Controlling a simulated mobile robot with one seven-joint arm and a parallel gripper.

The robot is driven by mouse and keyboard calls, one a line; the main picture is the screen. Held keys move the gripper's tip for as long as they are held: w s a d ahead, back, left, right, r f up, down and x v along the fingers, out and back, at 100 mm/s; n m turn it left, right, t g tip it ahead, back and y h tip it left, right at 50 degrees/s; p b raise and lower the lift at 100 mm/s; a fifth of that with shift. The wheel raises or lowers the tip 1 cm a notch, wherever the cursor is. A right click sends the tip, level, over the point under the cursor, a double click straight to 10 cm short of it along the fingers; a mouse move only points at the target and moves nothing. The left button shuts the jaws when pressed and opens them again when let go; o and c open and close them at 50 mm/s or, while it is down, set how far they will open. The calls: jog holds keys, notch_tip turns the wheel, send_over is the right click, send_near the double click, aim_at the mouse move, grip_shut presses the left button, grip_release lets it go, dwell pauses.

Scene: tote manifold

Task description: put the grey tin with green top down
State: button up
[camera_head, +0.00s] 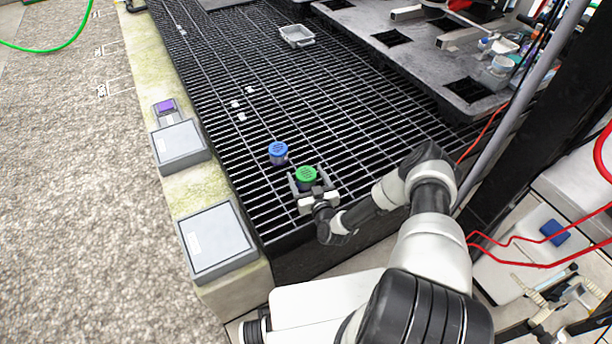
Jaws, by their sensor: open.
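The grey tin with green top (306,176) is at the near part of the black grating (255,205), close to its front edge. Its green lid faces up and it looks upright. My gripper (304,182) is open, with one finger on each side of the tin. The tin's lower body is mostly hidden by the gripper, so I cannot tell exactly how it meets the grating.
A blue-topped tin (278,153) stands just behind and left of the green one. Grey boxes (216,239) (179,146) lie on the pale ledge at left. A small grey tray (297,36) sits far back. The middle grating is mostly clear.

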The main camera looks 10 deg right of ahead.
jog(key=c, duration=1.3)
